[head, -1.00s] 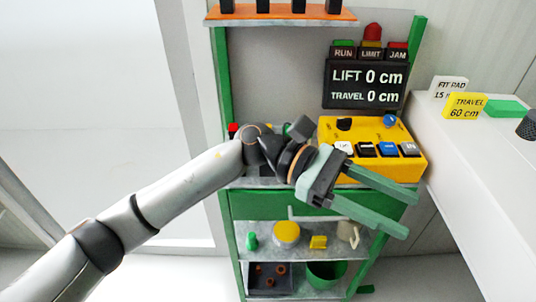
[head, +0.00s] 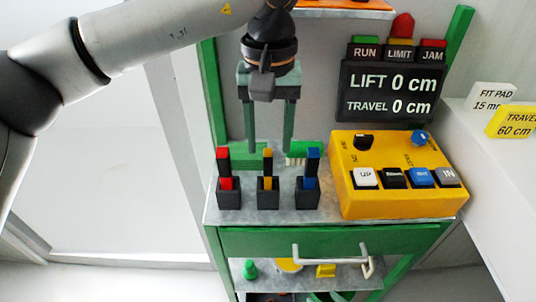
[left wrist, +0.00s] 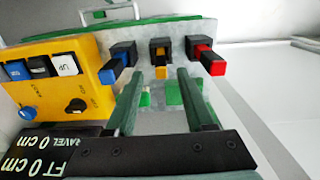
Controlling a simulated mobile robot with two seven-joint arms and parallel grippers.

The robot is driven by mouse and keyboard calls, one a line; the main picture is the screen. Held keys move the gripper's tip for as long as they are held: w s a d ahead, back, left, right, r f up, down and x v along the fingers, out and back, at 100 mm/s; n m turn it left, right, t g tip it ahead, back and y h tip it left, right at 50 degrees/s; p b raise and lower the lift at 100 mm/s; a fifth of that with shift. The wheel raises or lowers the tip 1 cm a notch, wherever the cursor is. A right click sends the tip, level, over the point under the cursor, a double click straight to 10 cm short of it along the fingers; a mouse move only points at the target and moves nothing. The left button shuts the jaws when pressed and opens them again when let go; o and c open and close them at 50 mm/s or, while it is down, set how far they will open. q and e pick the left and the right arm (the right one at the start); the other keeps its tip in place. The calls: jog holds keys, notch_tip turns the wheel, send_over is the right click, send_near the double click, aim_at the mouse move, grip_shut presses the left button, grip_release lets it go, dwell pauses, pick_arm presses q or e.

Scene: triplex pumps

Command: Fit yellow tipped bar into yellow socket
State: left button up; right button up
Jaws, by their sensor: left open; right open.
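Three dark bars stand upright at small black blocks on the grey shelf in the head view. The yellow-tipped bar (head: 267,160) is the middle one, at the block with a yellow mark, the yellow socket (head: 267,198). Both also show in the left wrist view, the bar's yellow tip (left wrist: 161,73) and the black block (left wrist: 159,45). I cannot tell how deep the bar sits. My left gripper (head: 269,148) is open and empty, fingers pointing down behind the bars in the head view. In the left wrist view its fingers (left wrist: 161,80) lie either side of the yellow tip's line. My right gripper is not in view.
The red-tipped bar (head: 223,160) and blue-tipped bar (head: 313,160) stand close on either side. A green block (head: 240,155) and a brush-like item (head: 296,158) lie behind. The yellow control box (head: 395,200) stands right; a green drawer (head: 330,239) is below.

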aim_at(268, 169)
pick_arm(q)
jog(key=shift+w+f, duration=0.1)
jog(key=shift+w, duration=0.1)
jog(key=shift+f, duration=0.3)
jog(key=f, duration=0.6)
jog(key=shift+s+a+f, duration=0.1)
jog(key=shift+s+f, duration=0.15)
jog(key=shift+f, duration=0.05)
grip_shut()
dwell(0.8)
